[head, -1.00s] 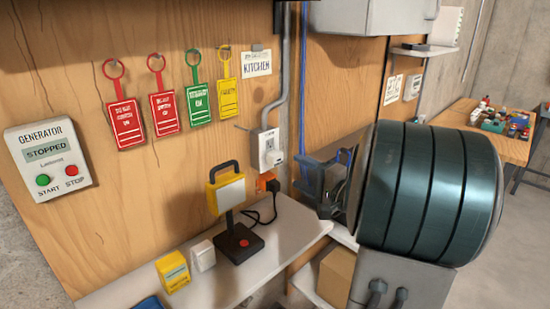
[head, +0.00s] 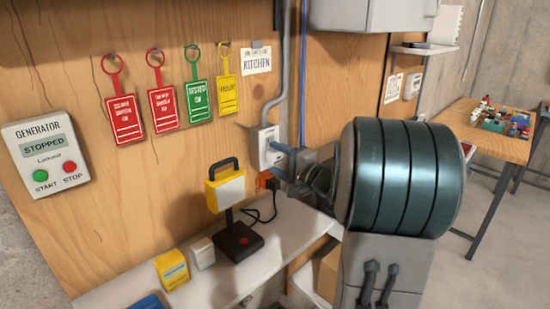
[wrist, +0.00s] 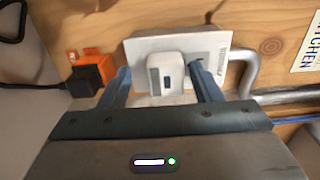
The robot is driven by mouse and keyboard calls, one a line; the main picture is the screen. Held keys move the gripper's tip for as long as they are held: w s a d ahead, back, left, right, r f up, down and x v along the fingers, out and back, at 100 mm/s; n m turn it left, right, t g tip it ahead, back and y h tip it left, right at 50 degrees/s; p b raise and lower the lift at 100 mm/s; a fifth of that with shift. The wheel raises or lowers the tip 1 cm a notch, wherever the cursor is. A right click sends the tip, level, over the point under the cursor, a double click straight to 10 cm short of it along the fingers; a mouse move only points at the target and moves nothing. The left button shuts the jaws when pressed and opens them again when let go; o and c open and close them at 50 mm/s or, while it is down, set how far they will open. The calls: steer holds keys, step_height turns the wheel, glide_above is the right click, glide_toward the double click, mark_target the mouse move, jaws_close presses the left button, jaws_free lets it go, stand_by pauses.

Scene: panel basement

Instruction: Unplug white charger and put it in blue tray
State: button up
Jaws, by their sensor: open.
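The white charger (wrist: 166,70) sits in the pale wall socket plate (wrist: 205,48), as the wrist view shows. My gripper (wrist: 159,78) is open, with one blue-grey finger on each side of the charger; I cannot tell whether they touch it. In the head view my gripper (head: 280,154) is at the socket plate (head: 267,140) and partly hides it, and the charger is hard to make out there. A blue object (head: 147,302), likely the blue tray, shows only partly at the bottom edge of the head view.
A black plug (wrist: 90,80) with a cable sits in an orange socket left of the charger. Below, the shelf (head: 225,284) holds a yellow-and-black lamp (head: 228,190), a white block (head: 203,253) and a yellow box (head: 172,270). A grey conduit (wrist: 245,75) runs right of the socket.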

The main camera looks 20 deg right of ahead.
steer(key=shift+r+b, duration=0.3)
steer(key=shift+b, duration=0.1)
stand_by(0.5)
steer(key=shift+b, duration=0.65)
stand_by(0.4)
jaws_close()
steer(key=b+v, duration=0.3)
steer(key=v, duration=0.3)
stand_by(1.1)
steer(key=shift+s, duration=0.1)
stand_by(0.4)
